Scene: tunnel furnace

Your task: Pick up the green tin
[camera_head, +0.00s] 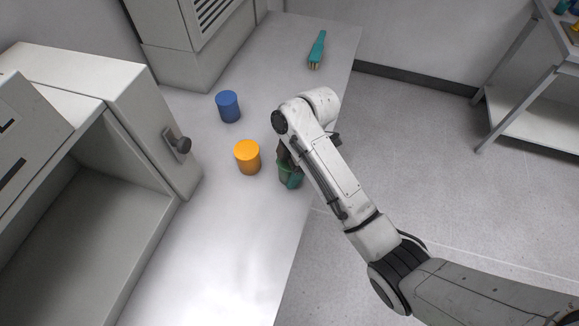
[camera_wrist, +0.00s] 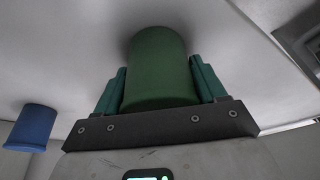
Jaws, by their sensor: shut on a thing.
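The green tin (camera_wrist: 159,70) is a plain dark green cylinder between the two teal fingers of my gripper (camera_wrist: 160,85) in the wrist view. The fingers are shut on its sides. In the head view the tin (camera_head: 290,181) shows low at the right edge of the white bench, partly hidden by my gripper (camera_head: 288,168) and arm. I cannot tell whether the tin touches the bench or is held just above it.
An orange tin (camera_head: 247,158) stands close left of my gripper. A blue tin (camera_head: 228,107) stands farther back. A teal-handled brush (camera_head: 317,50) lies at the far end of the bench (camera_head: 215,235). An open furnace (camera_head: 165,150) stands left. The bench front is clear.

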